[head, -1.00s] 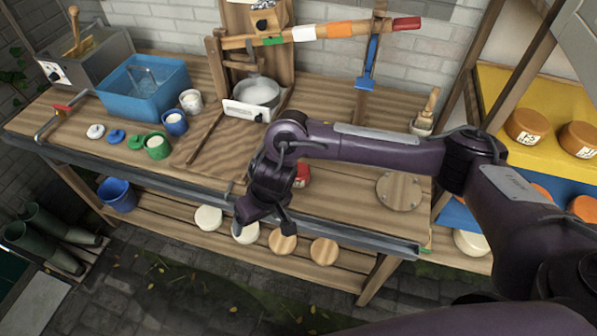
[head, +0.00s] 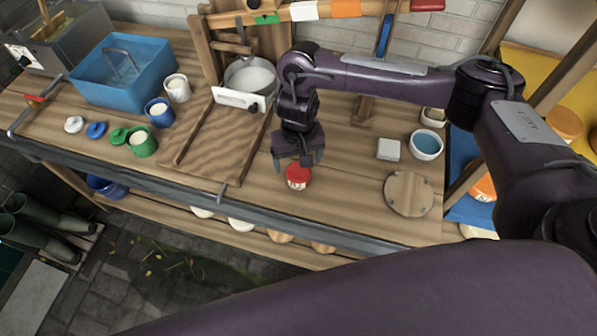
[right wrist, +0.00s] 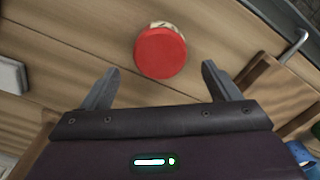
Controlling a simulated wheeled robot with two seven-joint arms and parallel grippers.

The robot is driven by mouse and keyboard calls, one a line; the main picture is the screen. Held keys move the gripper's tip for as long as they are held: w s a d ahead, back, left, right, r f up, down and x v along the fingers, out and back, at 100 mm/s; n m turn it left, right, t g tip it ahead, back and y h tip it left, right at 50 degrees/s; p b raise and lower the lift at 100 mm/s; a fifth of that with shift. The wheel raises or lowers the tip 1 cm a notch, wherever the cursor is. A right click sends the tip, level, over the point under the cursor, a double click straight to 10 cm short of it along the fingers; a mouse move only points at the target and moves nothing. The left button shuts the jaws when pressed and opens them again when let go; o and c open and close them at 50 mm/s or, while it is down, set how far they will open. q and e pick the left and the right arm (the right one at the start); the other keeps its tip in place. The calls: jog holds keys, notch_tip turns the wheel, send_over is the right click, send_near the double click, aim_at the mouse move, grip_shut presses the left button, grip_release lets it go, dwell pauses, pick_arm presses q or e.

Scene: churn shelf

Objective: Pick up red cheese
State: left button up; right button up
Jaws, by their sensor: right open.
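The red cheese (head: 298,177) is a small red round with a pale label, on the wooden bench near its front edge. In the right wrist view the red cheese (right wrist: 161,53) lies ahead of the fingertips, between their lines, with its flat red top showing. My right gripper (head: 300,160) is just behind and above the cheese in the head view. Its two fingers stand apart in the right wrist view (right wrist: 162,84), with nothing between them. The cheese looks clear of the fingers. My left gripper is not in view.
A round wooden disc (head: 409,194), a grey block (head: 388,149) and a bowl of blue liquid (head: 426,145) stand to the right. Bare bench surrounds the cheese.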

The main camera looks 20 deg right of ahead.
aim_at(298, 170)
jog(key=f, duration=0.2)
jog(key=f+p, duration=0.1)
jog(key=shift+s+f, duration=0.35)
jog(key=shift+f, duration=0.5)
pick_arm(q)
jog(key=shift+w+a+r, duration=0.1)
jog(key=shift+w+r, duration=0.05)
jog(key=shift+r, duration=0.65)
pick_arm(e)
jog(key=c, duration=1.2)
